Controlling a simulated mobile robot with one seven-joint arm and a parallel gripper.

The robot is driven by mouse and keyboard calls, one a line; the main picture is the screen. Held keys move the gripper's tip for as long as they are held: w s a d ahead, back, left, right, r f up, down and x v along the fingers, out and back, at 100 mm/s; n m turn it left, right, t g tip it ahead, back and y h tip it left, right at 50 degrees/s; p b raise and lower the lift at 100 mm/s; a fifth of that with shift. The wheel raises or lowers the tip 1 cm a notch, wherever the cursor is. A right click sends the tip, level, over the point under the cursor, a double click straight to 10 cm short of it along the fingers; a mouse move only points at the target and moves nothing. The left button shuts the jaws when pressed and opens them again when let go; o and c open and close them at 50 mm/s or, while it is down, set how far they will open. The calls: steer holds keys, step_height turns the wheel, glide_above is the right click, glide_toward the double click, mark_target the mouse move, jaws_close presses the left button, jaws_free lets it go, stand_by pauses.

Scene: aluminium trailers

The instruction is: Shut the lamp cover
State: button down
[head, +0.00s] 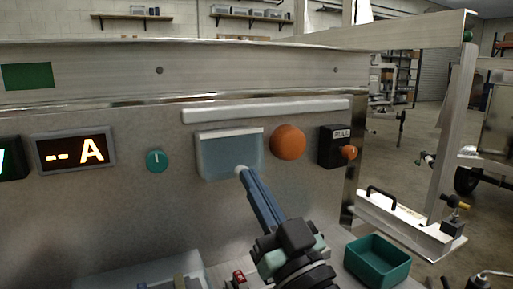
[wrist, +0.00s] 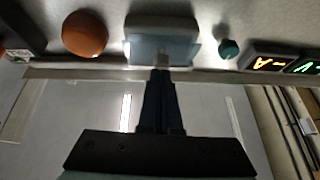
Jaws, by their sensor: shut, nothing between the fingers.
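The lamp cover is most likely the pale blue see-through flap (head: 225,152) with a white top edge, on the grey panel. In the wrist view the flap (wrist: 182,50) is ahead of the fingers. How far it stands off the panel is hard to tell. My gripper (head: 241,170) comes up from below right with its blue fingers together and empty. Its tips are at the flap's lower right part, touching or very close. The wrist view also shows my gripper (wrist: 161,72) in front of the flap.
An orange dome (head: 288,142) and a black PULL box (head: 334,147) are right of the flap. A teal knob (head: 157,160) and a lit display (head: 74,151) are left. A white strip (head: 265,110) runs above. A teal bin (head: 378,262) stands below right.

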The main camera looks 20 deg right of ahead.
steer(key=w+f+b, duration=0.1)
steer(key=b, duration=0.3)
steer(key=shift+f+t+y, duration=0.2)
steer(key=shift+t+y, duration=0.1)
steer(key=shift+t, duration=0.1)
steer(key=shift+w+b, duration=0.25)
steer(key=shift+b, duration=0.85)
steer(key=s+d+p, duration=0.1)
steer(key=s+p, duration=0.1)
steer(key=s, duration=1.1)
steer(key=w+a+r+n+p, duration=0.1)
steer(key=w+a+r+p, duration=0.35)
steer(key=a+r, duration=0.6)
steer(key=s+a+r+m+t+h+p, duration=0.1)
steer(key=s+a+r+p, duration=0.25)
steer(key=r, duration=0.45)
steer(key=s+a+r+m+t+h+p, duration=0.1)
steer(key=s+a+r+t+p, duration=0.2)
steer(key=r, duration=0.4)
step_height(320, 180, up, 36)
steer(key=w+g+p, duration=0.1)
steer(key=p, duration=3.5)
steer(key=shift+w+a+r+p, duration=0.15)
steer(key=shift+w+a+p, duration=0.15)
steer(key=shift+a, duration=0.15)
